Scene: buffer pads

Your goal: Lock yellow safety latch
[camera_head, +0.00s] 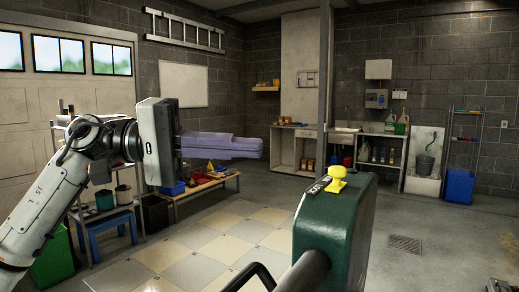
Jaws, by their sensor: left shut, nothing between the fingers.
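The yellow safety latch (337,178) is a small knob-like piece on the top of a dark green housing (320,225) in the right-middle foreground. A small dark plate with light marks lies beside it on the housing's top. My left gripper (258,147) comes in from the left, with its pale purple fingers pointing right. Its fingers are shut and empty. The fingertips are apart from the latch, to its left and a little higher in the picture. My right gripper is out of view.
Dark bars (300,272) stand at the bottom, in front of the green housing. Behind lie a checkered tile floor (215,250), a low bench (208,185) with small items, and shelves and a sink along the back wall. The space between my left gripper and the latch looks clear.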

